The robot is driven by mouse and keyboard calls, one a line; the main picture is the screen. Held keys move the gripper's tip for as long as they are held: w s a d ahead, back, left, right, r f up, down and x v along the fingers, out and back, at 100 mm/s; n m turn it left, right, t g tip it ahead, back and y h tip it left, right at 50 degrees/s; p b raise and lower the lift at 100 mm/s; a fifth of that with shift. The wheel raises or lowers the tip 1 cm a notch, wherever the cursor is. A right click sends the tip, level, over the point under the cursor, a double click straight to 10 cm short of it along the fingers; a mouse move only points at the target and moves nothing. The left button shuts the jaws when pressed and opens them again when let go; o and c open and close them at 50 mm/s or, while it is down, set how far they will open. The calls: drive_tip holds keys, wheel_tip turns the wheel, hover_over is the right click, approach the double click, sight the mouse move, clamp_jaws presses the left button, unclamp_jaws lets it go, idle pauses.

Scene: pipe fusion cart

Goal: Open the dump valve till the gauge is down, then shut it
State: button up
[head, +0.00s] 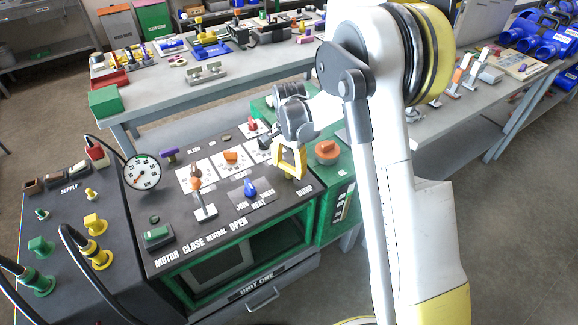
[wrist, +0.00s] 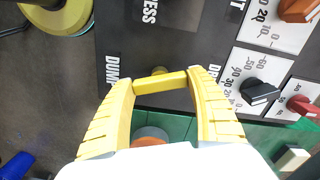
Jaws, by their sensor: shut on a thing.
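My gripper (head: 289,172) points down at the right side of the black panel, close to the DUMP label. In the wrist view its two yellow fingers (wrist: 160,88) are closed on a short yellow bar, the dump valve handle (wrist: 158,83). The handle lies crosswise between the fingertips, above the panel. In the head view the fingers largely hide it. The gauge (head: 142,171) is a round white dial with a black rim at the panel's back left. Its needle is too small to read surely.
Around the gripper are a blue knob (head: 250,188), an orange knob (head: 231,157), an orange-topped lever (head: 196,184) and a large orange knob (head: 327,150) on the green housing. Black hoses (head: 75,245) rise at the left. A cluttered bench (head: 150,96) stands behind.

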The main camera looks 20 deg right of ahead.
sight(289, 166)
drive_tip(key=n, duration=1.3)
drive_tip(key=shift+n, duration=0.4)
idle(0.3)
drive_tip(key=o, duration=1.2)
wheel_tip(289, 166, up, 12)
drive_tip(key=shift+r, duration=0.1)
